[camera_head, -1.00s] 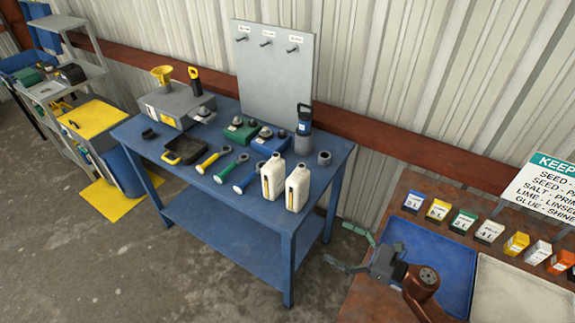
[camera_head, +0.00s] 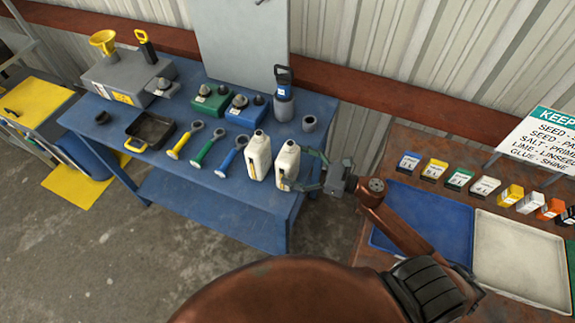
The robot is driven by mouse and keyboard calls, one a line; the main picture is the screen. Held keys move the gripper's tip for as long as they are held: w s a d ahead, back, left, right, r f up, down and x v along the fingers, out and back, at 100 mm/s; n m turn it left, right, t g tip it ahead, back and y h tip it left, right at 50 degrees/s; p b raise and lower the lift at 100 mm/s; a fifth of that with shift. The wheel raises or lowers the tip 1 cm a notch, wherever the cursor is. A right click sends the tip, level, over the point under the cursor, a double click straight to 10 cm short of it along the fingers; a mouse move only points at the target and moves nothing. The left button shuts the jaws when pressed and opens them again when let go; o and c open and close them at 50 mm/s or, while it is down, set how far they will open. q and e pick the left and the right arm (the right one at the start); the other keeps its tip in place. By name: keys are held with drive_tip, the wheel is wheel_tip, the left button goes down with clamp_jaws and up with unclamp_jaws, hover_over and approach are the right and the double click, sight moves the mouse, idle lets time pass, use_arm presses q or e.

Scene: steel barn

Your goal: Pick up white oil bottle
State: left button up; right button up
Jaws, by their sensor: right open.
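Two white oil bottles stand upright side by side at the front right of the blue workbench (camera_head: 215,187): the left bottle (camera_head: 258,156) and the right bottle (camera_head: 286,164). My right gripper (camera_head: 303,169) is open at the right side of the right bottle. One finger reaches toward its far side and the other toward its near side; I cannot tell if they touch it. My left gripper is not in view.
A grey-blue can (camera_head: 284,104) and a small grey cup (camera_head: 309,123) stand behind. A blue tray (camera_head: 420,225) lies on the brown table at right.

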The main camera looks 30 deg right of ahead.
drive_tip(key=shift+x, duration=1.1)
drive_tip(key=shift+r, duration=0.1)
drive_tip(key=c, duration=1.9)
